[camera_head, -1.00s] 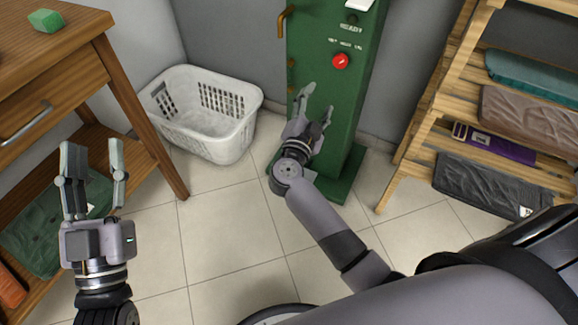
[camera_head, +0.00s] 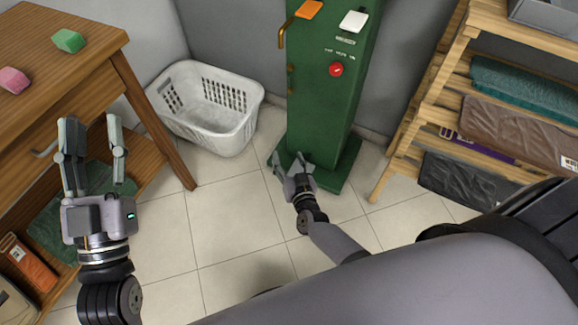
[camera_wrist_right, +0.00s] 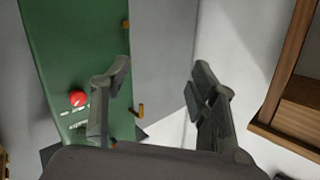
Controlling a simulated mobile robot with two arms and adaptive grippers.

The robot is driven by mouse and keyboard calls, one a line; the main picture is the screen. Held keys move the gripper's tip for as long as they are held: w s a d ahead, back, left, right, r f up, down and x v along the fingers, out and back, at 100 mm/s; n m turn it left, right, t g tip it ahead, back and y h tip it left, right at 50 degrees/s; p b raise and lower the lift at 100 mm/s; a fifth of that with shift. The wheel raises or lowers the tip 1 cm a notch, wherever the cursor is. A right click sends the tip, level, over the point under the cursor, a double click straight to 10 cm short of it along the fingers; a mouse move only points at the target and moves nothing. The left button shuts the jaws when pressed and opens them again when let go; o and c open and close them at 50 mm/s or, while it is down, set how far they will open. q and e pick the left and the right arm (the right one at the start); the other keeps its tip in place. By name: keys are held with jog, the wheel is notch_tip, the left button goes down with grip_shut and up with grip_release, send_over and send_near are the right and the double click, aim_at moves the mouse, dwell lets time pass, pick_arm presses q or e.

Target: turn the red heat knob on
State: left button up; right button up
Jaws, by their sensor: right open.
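The red heat knob (camera_head: 336,70) is on the front of the green cabinet (camera_head: 325,105), below a white switch, with a small white mark on its face. In the right wrist view the red knob (camera_wrist_right: 77,98) shows at the left, outside the fingers. My right gripper (camera_head: 286,160) is open and empty, low in front of the cabinet's base and well below the knob in the head view. It also shows in the right wrist view (camera_wrist_right: 160,78). My left gripper (camera_head: 90,130) is open and empty beside the wooden table, far from the knob.
A white laundry basket (camera_head: 235,133) stands on the floor left of the cabinet. A wooden table (camera_head: 60,95) with green and pink blocks is at the left. A wooden rack (camera_head: 425,115) with folded items is at the right. A brass handle (camera_head: 283,35) sticks out of the cabinet's left side.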

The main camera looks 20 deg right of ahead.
pick_arm(q)
jog(key=shift+r+p, duration=0.4)
jog(key=shift+r, duration=0.25)
pick_arm(e)
jog(key=shift+s+a+f+n+g+y, duration=0.2)
jog(key=shift+s+f+n+y, duration=0.1)
jog(key=shift+s+f, duration=0.35)
jog(key=shift+s+a+f+n+g+y, duration=0.25)
jog(key=shift+s+f, duration=0.2)
jog(key=shift+f, duration=0.25)
